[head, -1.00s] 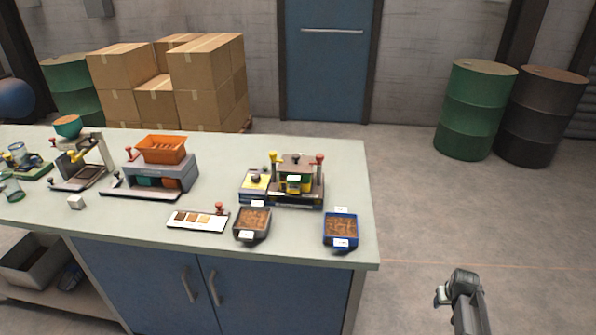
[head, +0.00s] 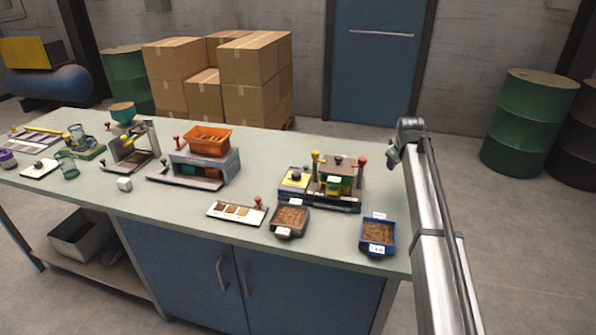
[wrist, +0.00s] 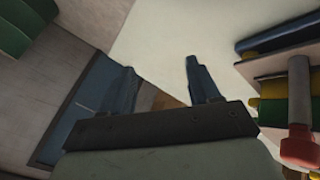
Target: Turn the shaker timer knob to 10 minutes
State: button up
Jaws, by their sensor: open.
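The shaker (head: 348,197), with a yellow knob and a red knob on posts and a green-and-yellow middle, stands near the right end of the bench. My gripper (head: 393,158) is raised by the bench's right end, right of the shaker. In the wrist view its two fingers (wrist: 160,82) are apart and empty. A red-ended post (wrist: 298,145) shows at that view's right edge.
A black tray (head: 304,222) and a blue tray (head: 364,235) of brown grains sit in front of the shaker. A white sample strip (head: 238,222) lies left of them. A grey machine with an orange hopper (head: 207,140) stands further left. Bare bench top (head: 270,145) lies behind.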

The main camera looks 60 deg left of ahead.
jog(key=s+a+r+n+g+h, duration=0.1)
jog(key=s+a+r+n, duration=0.25)
jog(key=s+a, duration=0.25)
jog(key=s+a+r+n+g, duration=0.1)
jog(key=s+a+r+n, duration=0.1)
jog(key=s+a+r, duration=0.3)
jog(key=n+g+h, duration=0.3)
jog(key=n+h, duration=0.1)
jog(key=n, duration=0.3)
send_over(296, 173)
notch_tip(296, 173, down, 13)
jog(key=shift+d+r, duration=0.1)
jog(key=shift+d, duration=0.05)
jog(key=c, duration=1)
jog(key=shift+c, duration=0.2)
